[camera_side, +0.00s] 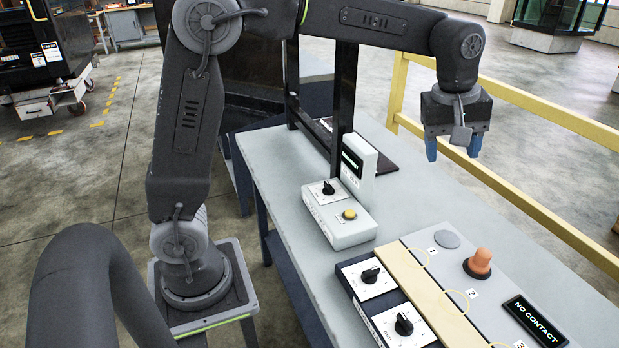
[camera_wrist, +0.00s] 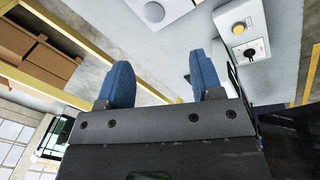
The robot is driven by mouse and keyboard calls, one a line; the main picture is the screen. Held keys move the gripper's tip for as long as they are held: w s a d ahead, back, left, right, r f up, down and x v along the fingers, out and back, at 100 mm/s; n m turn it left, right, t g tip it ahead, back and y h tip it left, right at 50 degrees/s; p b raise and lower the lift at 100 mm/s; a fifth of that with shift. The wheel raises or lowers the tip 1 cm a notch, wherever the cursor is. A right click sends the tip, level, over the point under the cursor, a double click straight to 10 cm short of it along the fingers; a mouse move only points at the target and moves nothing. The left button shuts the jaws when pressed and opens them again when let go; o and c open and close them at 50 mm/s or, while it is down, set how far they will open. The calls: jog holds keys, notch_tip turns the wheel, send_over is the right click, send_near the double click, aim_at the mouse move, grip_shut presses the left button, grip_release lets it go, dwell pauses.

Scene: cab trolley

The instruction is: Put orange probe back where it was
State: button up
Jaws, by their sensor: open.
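The orange probe (camera_side: 480,262) stands upright on the grey panel (camera_side: 420,237) beside the label 2, in the side view. A flat grey disc (camera_side: 447,239) lies beside the label 1, and a similar disc (camera_wrist: 154,12) shows at the top of the wrist view. My gripper (camera_side: 453,155) hangs high above the table beyond the panel, apart from the probe. Its blue fingers are spread with nothing between them, also in the wrist view (camera_wrist: 158,64). The probe is not in the wrist view. A dark display (camera_side: 537,318) reads NO CONTACT.
A white box with a yellow button (camera_side: 349,214) and a knob stands left of the panel. Two black knobs (camera_side: 404,324) sit on white plates beside a wooden strip (camera_side: 428,294). A yellow rail (camera_side: 530,107) runs behind the table. The tabletop below my gripper is clear.

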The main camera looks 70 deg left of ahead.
jog(key=s+a+f+m+t, duration=0.1)
jog(key=s+m, duration=0.5)
jog(key=s, duration=0.6)
jog(key=s+a+f+m+t, duration=0.2)
jog(key=s+m, duration=0.4)
jog(key=s, duration=0.6)
jog(key=shift+a+f, duration=0.15)
jog(key=shift+a, duration=0.7)
